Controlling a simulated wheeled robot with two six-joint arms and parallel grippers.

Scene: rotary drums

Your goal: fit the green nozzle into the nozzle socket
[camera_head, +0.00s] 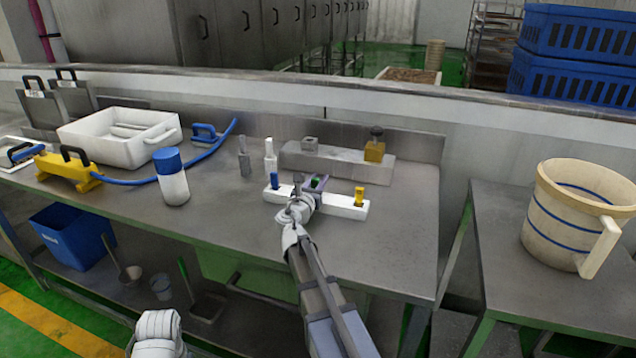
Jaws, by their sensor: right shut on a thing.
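The green nozzle (315,183) is a small green piece between the fingers of my right gripper (316,181), mostly hidden by them. The gripper is shut on it, over the middle of a white rack (340,209). I cannot tell whether the nozzle still sits in the rack or is lifted clear. A blue nozzle (274,181) stands in the rack's left end and a yellow nozzle (359,196) in its right part. The nozzle socket cannot be told for sure; a small grey block (310,143) and a brass block (374,151) stand on the ledge behind.
The grey ledge (340,165) stands behind the rack. Two small bottles (270,157) (244,160) stand left of it. A blue-capped bottle (171,178), white tub (115,140) and yellow tool with blue hose (68,170) are further left. The front table area is clear.

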